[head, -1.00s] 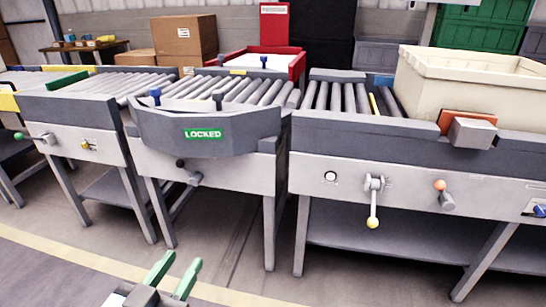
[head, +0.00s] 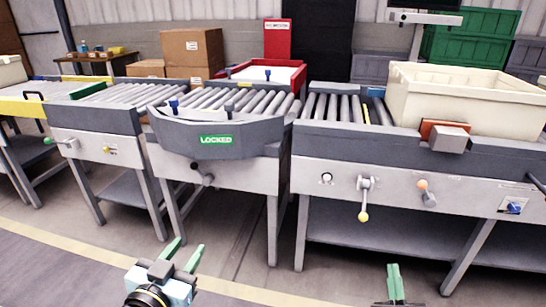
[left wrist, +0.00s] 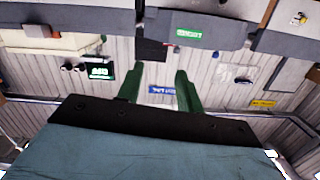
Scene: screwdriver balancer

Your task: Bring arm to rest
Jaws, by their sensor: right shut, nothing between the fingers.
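My left gripper (head: 186,247) is at the bottom of the head view, in front of the conveyor stands. Its two green fingers are apart, with nothing between them; the left wrist view also shows the parted fingers (left wrist: 158,85). My right gripper (head: 394,282) is at the bottom right of the head view, with its green fingers together and empty. Both grippers appear clear of the conveyors. The middle conveyor section (head: 216,138) carries a green "LOCKED" sign (head: 216,140).
A cream bin (head: 455,100) sits on the right conveyor. A lever with a yellow knob (head: 364,205) hangs from that conveyor's front. A red tray (head: 290,72) stands behind the middle section. Open floor (head: 60,270) lies in front.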

